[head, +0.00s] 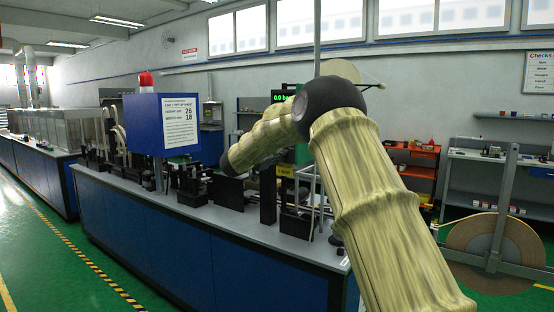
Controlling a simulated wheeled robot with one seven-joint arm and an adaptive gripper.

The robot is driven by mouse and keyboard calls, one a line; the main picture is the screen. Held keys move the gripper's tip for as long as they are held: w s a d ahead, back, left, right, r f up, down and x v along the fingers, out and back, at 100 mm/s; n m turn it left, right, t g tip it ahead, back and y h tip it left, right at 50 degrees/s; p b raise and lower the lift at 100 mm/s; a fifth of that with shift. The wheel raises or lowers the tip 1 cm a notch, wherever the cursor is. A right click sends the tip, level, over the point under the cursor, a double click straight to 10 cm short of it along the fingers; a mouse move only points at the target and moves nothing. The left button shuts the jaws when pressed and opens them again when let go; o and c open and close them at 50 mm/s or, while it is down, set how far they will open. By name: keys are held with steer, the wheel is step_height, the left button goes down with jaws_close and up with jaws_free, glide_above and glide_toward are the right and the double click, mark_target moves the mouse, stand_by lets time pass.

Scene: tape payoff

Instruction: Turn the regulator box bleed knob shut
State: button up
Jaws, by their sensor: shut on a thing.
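My sleeved arm (370,190) rises from the lower right to a dark elbow, then its forearm (262,140) reaches left and down over the bench. It ends in a dark wrist joint (228,163); my gripper is not visible beyond it. A green display reading "0.0 b" (283,96) shows behind the forearm, its right end hidden by the elbow. A green housing (303,154) shows partly behind the arm, with a small yellow label (284,171) near it. I cannot tell which part is the regulator box. The bleed knob cannot be made out.
The long blue bench (215,258) carries several black fixtures (296,222). A blue sign box (147,125) with a red beacon (146,82) stands on its left. A large tape reel (490,250) stands at right. Green floor (45,250) is clear at left.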

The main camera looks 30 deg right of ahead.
steer(key=m+b, duration=0.8)
steer(key=m, duration=0.1)
steer(key=m+b, duration=0.4)
steer(key=shift+f+m+t+y+b, duration=0.25)
steer(key=shift+m+t+y+b, duration=0.05)
steer(key=shift+t, duration=0.1)
stand_by(0.4)
steer(key=o, duration=1.1)
steer(key=shift+s+d+r, duration=0.1)
steer(key=shift+s, duration=0.05)
steer(key=shift+c, duration=0.2)
steer(key=shift+r, duration=0.1)
